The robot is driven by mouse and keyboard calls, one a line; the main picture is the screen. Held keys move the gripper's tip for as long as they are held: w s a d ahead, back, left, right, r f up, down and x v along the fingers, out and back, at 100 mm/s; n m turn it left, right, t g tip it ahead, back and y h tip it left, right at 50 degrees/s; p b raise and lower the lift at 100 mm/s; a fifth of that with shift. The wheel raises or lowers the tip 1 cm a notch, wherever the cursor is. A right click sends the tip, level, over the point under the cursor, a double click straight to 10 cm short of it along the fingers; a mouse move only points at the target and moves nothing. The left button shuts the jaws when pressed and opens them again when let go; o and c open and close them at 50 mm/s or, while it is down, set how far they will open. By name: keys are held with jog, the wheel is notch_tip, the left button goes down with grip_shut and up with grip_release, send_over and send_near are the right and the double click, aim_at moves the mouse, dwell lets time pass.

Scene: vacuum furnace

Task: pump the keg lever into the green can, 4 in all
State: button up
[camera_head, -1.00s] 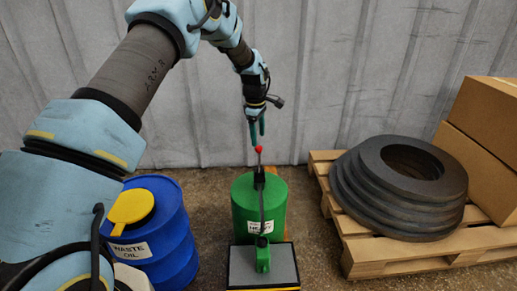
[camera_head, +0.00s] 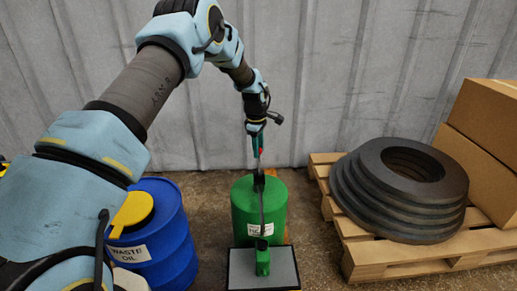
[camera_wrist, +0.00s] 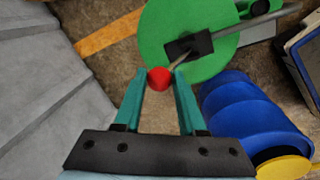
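The green keg (camera_head: 244,207) stands on the floor. A lever with a red knob (camera_wrist: 159,79) rises from a black pump collar (camera_wrist: 188,46) on its top. My gripper (camera_wrist: 161,73) is over the keg, pointing down, with one finger on each side of the knob. The fingers look open around it, with very narrow gaps; firm contact is not clear. In the head view my gripper (camera_head: 257,146) hides most of the knob. A dark spout (camera_head: 262,213) runs from the collar to the small green can (camera_head: 263,260). The liquid level inside is not visible.
A blue waste oil drum (camera_head: 176,235) with a yellow lid stands left. A pallet (camera_head: 372,262) with dark rings (camera_head: 400,190) and cardboard boxes (camera_head: 484,137) stands right. A corrugated wall is behind.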

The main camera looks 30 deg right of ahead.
grip_shut()
dwell(0.9)
